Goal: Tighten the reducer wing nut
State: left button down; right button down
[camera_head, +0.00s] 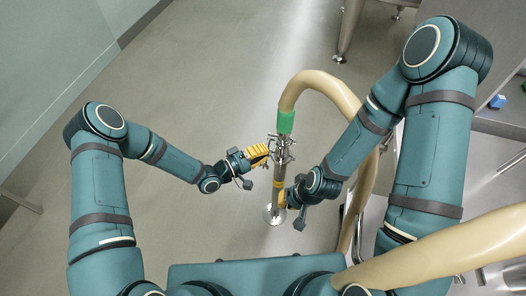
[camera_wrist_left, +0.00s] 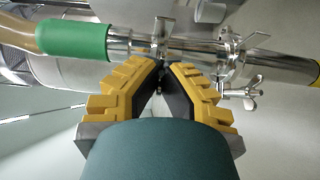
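A steel pipe (camera_head: 277,205) stands upright and joins a green-cuffed hose through clamped fittings with wing nuts. In the left wrist view, the reducer clamp (camera_wrist_left: 163,37) sits beside the green cuff (camera_wrist_left: 75,41). My left gripper (camera_head: 267,154) reaches this joint from the left. In its wrist view, the fingertips (camera_wrist_left: 164,68) nearly meet below the clamp, with a small metal part, seemingly the reducer wing nut (camera_wrist_left: 160,82), between them, mostly hidden. Another wing nut (camera_wrist_left: 245,93) hangs free at the right-hand clamp. My right gripper (camera_head: 282,199) appears closed around the pipe lower down; its fingers are partly hidden.
The cream hose (camera_head: 325,84) arches over from the joint and runs down behind my right arm. A round foot plate (camera_head: 274,218) is below the pipe. Steel equipment (camera_head: 492,30) stands at the right. The floor left of the pipe is clear.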

pick_arm(q)
jog(key=shift+r, duration=0.1)
jog(key=m+y, duration=0.1)
jog(key=m+y+p, duration=0.1)
jog(key=shift+d+r+g+y, duration=0.1)
jog(key=shift+r+g+y, duration=0.05)
jog(key=shift+g+y, duration=0.15)
jog(key=shift+m+y+p, duration=0.75)
jog(key=shift+m+y, duration=0.15)
jog(key=shift+y, duration=0.1)
jog(key=c, duration=1.2)
grip_release()
jog(key=shift+o, duration=0.2)
jog(key=v, duration=1.2)
